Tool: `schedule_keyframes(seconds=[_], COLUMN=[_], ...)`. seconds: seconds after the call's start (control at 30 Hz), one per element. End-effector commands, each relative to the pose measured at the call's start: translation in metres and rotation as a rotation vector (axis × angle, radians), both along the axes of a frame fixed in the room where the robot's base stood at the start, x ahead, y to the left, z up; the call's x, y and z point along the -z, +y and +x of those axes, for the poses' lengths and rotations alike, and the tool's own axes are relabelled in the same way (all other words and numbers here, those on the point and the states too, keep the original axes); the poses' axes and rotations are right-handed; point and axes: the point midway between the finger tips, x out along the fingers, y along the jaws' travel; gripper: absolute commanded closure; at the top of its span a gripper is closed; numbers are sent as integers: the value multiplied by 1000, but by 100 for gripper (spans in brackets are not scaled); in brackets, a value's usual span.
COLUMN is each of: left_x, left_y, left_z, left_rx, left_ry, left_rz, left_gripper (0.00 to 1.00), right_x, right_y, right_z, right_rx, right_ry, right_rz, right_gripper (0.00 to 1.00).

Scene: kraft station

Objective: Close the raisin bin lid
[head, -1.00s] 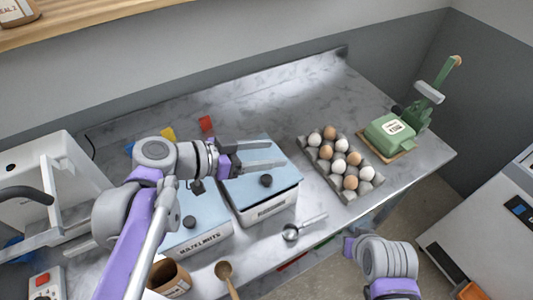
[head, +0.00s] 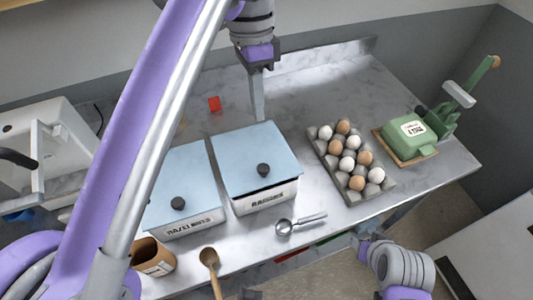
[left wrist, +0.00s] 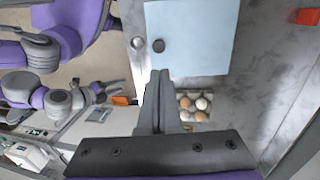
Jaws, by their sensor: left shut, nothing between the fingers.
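The raisin bin (head: 266,198) is a white box labelled RAISINS, on the counter. Its light blue lid (head: 245,147) with a black knob lies over the top. A dark line shows under the lid's front edge, and I cannot tell if it is fully seated. The lid also shows in the left wrist view (left wrist: 205,40). My left gripper (head: 258,115) is shut and empty, pointing down at the lid's back edge; contact is unclear. Its fingers show in the left wrist view (left wrist: 160,75).
The hazelnut bin (head: 190,227) with a blue lid stands left of the raisin bin. An egg carton (head: 353,190) and a green device (head: 405,132) are to the right. A metal scoop (head: 285,226) lies in front. The counter behind the bins is mostly clear.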

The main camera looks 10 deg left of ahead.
Motion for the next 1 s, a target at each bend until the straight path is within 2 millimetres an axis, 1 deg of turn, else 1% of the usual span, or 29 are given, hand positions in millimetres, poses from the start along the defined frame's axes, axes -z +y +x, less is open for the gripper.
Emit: schedule_keyframes(seconds=[0.3,0.5,0.6,0.7,0.83,1.0], left_x=[64,102,115,123,128,129], left_y=[-6,-10,-11,-12,-12,-12], left_z=[-10,-16,-18,-19,-20,-20], left_rx=[1,0,1,1,1,1], left_ry=[0,-1,-2,-2,-2,-2], left_rz=[-3,-3,-4,-4,-4,-4], left_gripper=[100,100,100,100,100,100], right_x=[13,16,17,17,17,17], right_y=[0,0,0,0,0,0], right_z=[-4,-5,-5,-5,-5,-5], right_rx=[0,0,0,0,0,0], right_ry=[7,9,9,9,9,9], right_rz=[0,0,0,0,0,0], right_gripper=[50,50,50,50,50,50])
